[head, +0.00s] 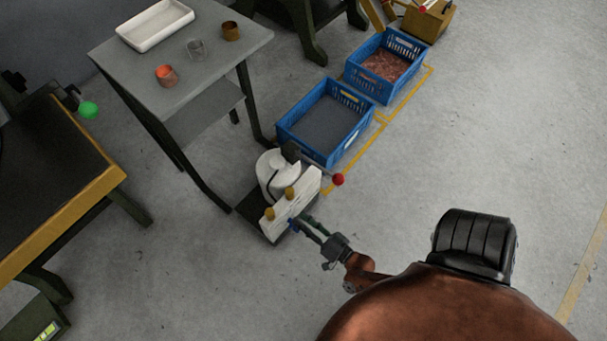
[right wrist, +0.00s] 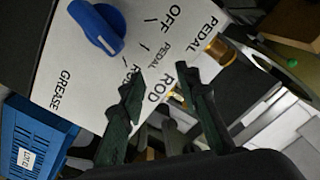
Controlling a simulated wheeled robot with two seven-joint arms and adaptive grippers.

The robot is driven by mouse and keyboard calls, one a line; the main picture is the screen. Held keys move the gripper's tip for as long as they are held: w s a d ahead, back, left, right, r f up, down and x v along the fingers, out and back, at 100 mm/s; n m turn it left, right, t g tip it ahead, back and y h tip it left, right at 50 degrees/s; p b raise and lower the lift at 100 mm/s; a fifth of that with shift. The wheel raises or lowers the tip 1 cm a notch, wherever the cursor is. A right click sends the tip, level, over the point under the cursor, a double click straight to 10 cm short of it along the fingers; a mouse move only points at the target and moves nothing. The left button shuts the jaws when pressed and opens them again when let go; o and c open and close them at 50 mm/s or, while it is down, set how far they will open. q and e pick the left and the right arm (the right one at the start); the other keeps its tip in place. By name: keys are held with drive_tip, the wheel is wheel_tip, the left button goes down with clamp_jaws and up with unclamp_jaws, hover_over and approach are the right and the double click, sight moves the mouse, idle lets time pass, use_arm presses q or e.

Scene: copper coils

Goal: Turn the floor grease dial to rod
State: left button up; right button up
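The floor grease unit (head: 273,172) has a white front panel (head: 292,206) and stands on the floor near the table. In the right wrist view its blue dial (right wrist: 97,27) is at the upper left of the panel (right wrist: 60,65). The dial's white mark points down-right, seemingly toward the small ROD label, which a finger partly covers. OFF and PEDAL are further round. My right gripper (right wrist: 158,78) is open and empty, its green fingers in front of the panel, below and right of the dial and apart from it. In the head view it (head: 300,222) reaches the panel's front. My left gripper is out of view.
A red ball-shaped knob (head: 338,179) and brass outlets (head: 289,193) stick out close to the gripper. Two blue crates (head: 326,120) sit behind the unit. A grey table (head: 190,62) holds a tray and cups. The floor at the right is clear.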

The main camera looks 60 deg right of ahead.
drive_tip(key=shift+r, duration=1.25)
